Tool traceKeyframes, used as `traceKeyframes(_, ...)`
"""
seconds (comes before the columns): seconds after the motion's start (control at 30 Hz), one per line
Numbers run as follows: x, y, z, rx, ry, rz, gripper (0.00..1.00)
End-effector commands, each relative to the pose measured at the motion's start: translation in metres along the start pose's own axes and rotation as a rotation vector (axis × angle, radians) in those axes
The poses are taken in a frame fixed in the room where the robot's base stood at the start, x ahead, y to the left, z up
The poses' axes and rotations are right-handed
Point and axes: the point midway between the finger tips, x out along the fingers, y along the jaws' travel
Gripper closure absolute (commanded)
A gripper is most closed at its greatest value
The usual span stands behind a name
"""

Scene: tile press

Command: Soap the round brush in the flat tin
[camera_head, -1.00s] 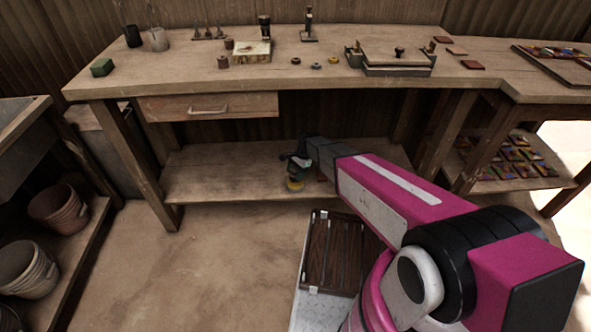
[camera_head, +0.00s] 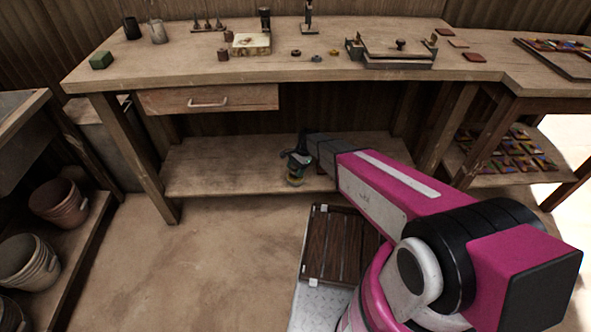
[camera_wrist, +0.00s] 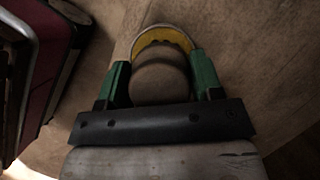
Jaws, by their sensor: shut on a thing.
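My gripper (camera_head: 296,168) hangs in front of the workbench, below the bench top and over the lower shelf as seen in the head view. In the wrist view its green fingers (camera_wrist: 160,72) are shut on a round thing with a grey-brown rounded body and a yellow rim with a pale edge. I cannot pick out the flat tin for certain among the small round items (camera_head: 317,58) on the bench.
A tray of coloured tiles (camera_head: 555,58) lies at right. Buckets (camera_head: 58,203) stand at left. The bench's front-left top is clear.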

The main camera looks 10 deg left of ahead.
Motion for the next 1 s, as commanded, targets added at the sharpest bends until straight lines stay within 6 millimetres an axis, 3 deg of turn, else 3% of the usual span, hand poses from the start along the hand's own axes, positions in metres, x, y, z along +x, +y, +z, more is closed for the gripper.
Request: traceKeyframes(1.0,0.0088,-0.0001,-0.0038,0.000,0.000,-0.001,0.59)
